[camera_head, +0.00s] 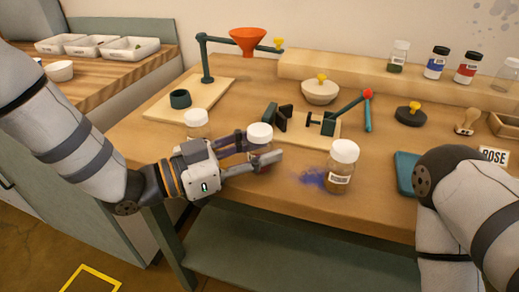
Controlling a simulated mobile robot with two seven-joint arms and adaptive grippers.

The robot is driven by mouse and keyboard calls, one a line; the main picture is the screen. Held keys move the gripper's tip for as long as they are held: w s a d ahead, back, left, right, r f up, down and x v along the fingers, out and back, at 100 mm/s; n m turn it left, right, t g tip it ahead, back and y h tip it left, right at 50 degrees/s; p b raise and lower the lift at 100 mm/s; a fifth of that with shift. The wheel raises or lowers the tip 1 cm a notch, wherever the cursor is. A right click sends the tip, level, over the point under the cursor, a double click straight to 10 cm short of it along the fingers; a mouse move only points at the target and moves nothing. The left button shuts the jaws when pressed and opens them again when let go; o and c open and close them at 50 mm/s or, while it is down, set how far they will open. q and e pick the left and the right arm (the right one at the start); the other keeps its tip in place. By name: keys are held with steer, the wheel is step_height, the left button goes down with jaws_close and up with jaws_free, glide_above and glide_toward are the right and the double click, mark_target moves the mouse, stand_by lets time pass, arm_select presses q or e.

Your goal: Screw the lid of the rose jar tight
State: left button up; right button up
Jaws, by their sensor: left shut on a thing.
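My left gripper (260,151) is shut on a white-lidded jar (260,134), with its fingers around the jar's body. The lid is on top and the jar looks upright, near the table's front edge. The fingers hide most of its body and any label, so I cannot read whether it is the rose jar. I cannot tell how tight its lid is. A second white-lidded jar (340,168) with a label stands to the right. A third white-lidded jar (196,122) stands behind my left wrist. My right arm comes in from the right, but its gripper is out of view.
Blue powder (313,178) lies left of the right-hand jar. A ROSE card (494,156) stands at the right. A shelf (350,74) holds small jars.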

mark_target(258, 131)
arm_select(q)
steer(key=shift+r, duration=0.55)
steer(key=r, duration=0.1)
steer(key=r+p, duration=0.1)
steer(key=r, duration=0.1)
steer(key=shift+s+a+r, duration=0.1)
steer(key=shift+s, duration=0.1)
steer(key=s+a+r+p, duration=0.2)
steer(key=s+a+r, duration=0.5)
steer(key=s, duration=0.4)
steer(key=shift+s+a+r+p, duration=0.15)
steer(key=shift+s+r+p, duration=0.2)
steer(key=shift+r, duration=0.5)
arm_select(e)
steer(key=w+r+t, duration=0.2)
steer(key=w+r, duration=0.2)
steer(key=w, duration=0.1)
steer(key=shift+r, duration=0.4)
arm_select(q)
steer(key=shift+w, duration=0.1)
